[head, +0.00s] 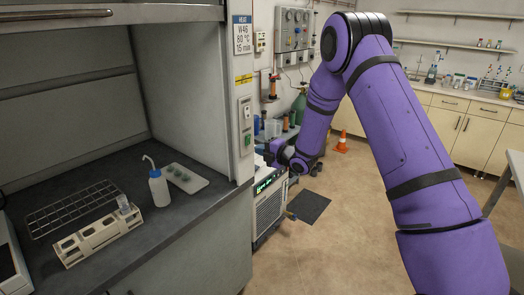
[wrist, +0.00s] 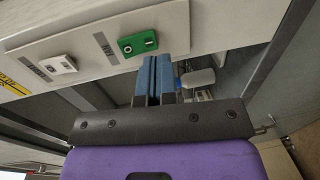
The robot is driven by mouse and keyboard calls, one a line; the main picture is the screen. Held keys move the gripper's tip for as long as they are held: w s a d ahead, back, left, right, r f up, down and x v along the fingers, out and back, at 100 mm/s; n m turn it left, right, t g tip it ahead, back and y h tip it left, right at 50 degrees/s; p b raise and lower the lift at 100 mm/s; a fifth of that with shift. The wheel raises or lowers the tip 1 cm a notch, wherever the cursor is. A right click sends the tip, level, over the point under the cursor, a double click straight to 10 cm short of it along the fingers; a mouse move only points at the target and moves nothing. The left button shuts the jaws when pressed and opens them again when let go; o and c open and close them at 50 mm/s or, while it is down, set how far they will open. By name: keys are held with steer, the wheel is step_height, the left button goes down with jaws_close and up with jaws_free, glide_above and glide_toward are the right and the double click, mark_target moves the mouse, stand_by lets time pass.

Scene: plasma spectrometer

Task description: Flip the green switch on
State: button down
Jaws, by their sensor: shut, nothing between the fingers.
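The green switch (wrist: 137,43) sits on a pale panel in the wrist view, with a small label beside it. In the head view it shows as a small green patch (head: 247,140) low on the switch panel of the fume hood's right post. My gripper (wrist: 156,62) is shut and empty. Its blue fingertips are close to the lower right of the green switch; I cannot tell whether they touch. In the head view my arm reaches to the right side of the post, and the fingertips are not clear there. The position of the switch's rocker is too small to read.
A white switch (wrist: 56,66) sits left of the green one on the same panel. The hood worktop (head: 130,262) holds a rack, a wash bottle (head: 158,188) and a tray. A machine with a green display (head: 268,205) stands beyond the post. Floor at the right is open.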

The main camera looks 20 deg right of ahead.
steer(key=f+v, duration=0.2)
steer(key=v, duration=0.8)
steer(key=shift+f, duration=0.2)
steer(key=shift+d+r, duration=0.1)
steer(key=s+d+r+m+g+h, duration=0.1)
steer(key=s+d+r+m+h, duration=0.2)
steer(key=r, duration=0.4)
steer(key=s+r+m+h, duration=0.3)
steer(key=r+m, duration=0.2)
steer(key=r, duration=0.2)
steer(key=s+d+r+m+g+h, duration=0.1)
steer(key=s+d+r+m+h, duration=0.2)
steer(key=r, duration=0.4)
steer(key=s+a+r+m+g, duration=0.2)
steer(key=s+m, duration=0.5)
steer(key=s, duration=0.9)
steer(key=s+a+r+m+g, duration=0.2)
steer(key=s+r+m+g, duration=0.2)
steer(key=s, duration=1.3)
steer(key=m, duration=0.3)
steer(key=shift+a+h, duration=0.25)
steer(key=shift+h, duration=0.15)
